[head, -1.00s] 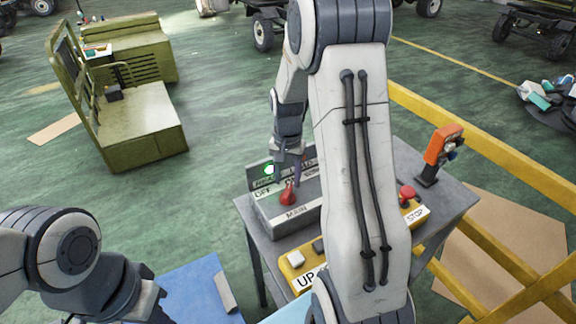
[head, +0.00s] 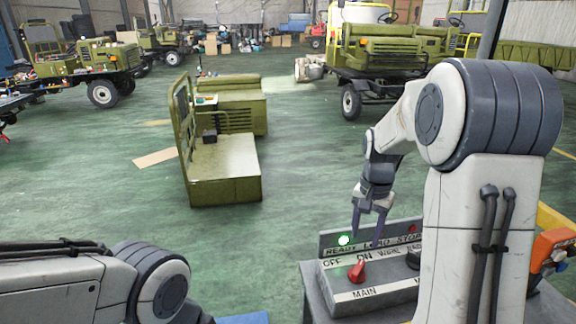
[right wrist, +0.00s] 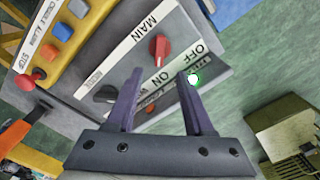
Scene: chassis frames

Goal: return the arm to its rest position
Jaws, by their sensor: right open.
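My right gripper (head: 369,232) is open and empty, fingers pointing down, just above the grey control panel (head: 338,297). The red MAIN knob (head: 357,270) is below the fingertips, apart from them, its handle turned toward the ON label. In the right wrist view my gripper's two fingers (right wrist: 160,73) are spread, with the red knob (right wrist: 160,48) beyond the gap between them. A green lamp (head: 344,240) glows by the READY label. My left arm shows at the lower left, with its gripper out of view.
An orange device (head: 553,254) stands at the right. In the right wrist view a yellow button box (right wrist: 62,35) with a red STOP button (right wrist: 27,80) adjoins the panel. A green seat unit (head: 225,170) and a vehicle (head: 395,55) stand farther off. Open floor lies between.

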